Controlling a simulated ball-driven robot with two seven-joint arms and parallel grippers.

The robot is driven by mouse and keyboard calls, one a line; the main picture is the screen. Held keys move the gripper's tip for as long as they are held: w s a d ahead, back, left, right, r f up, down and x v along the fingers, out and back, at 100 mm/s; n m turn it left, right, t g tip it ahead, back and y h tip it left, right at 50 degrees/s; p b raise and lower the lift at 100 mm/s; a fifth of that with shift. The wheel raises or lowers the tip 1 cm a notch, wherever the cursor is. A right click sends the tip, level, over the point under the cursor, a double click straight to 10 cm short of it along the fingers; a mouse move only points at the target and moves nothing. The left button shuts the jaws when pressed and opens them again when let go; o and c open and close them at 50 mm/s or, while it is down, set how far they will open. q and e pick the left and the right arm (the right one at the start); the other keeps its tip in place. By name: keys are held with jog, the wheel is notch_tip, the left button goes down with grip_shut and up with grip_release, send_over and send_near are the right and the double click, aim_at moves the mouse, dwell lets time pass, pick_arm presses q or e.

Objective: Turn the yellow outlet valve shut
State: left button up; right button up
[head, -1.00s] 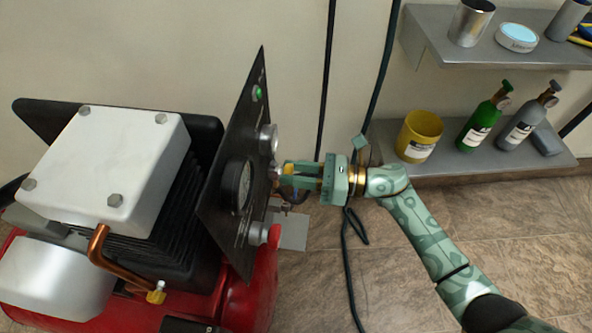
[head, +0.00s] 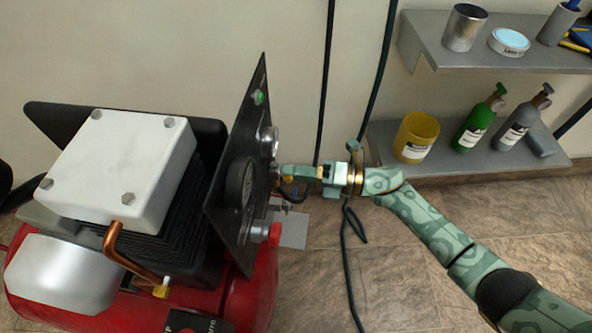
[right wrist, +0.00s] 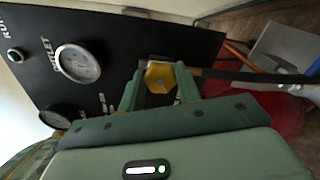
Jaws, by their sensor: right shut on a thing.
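The yellow outlet valve (right wrist: 160,76) is a six-sided knob in the right wrist view, at the edge of the black panel (right wrist: 115,25). My right gripper (right wrist: 159,70) is shut on it, one finger on each side. In the head view the right gripper (head: 288,173) reaches the panel's right face from the right. Only a bit of the yellow valve (head: 288,179) shows there, behind the fingers. A gauge (right wrist: 77,63) labelled OUTLET sits left of the valve in the wrist view. My left gripper is out of view.
The compressor with its red tank (head: 250,295) and white head (head: 130,165) stands left of the panel. A red knob (head: 274,235) sits below my gripper. Shelves (head: 470,178) at the right hold a yellow can (head: 415,138) and bottles. A dark hose (head: 349,265) hangs behind my wrist.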

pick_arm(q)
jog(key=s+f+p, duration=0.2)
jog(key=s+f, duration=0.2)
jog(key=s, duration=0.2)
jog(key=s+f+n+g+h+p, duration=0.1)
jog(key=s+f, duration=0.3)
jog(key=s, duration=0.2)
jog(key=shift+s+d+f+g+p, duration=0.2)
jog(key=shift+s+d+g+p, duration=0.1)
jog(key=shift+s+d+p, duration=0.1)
pick_arm(e)
jog(key=shift+s+d+f+m, duration=0.1)
jog(key=shift+f+m, duration=0.05)
jog(key=shift+m, duration=5.4)
jog(key=shift+f+m, duration=0.15)
jog(key=shift+m, duration=5.4)
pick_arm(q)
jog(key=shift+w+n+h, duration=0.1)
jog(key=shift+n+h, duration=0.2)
pick_arm(e)
jog(key=o, duration=1)
jog(key=shift+c, duration=0.2)
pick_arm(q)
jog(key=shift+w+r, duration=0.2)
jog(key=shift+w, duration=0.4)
pick_arm(e)
jog(key=s+d, duration=0.3)
jog(key=d, duration=1.3)
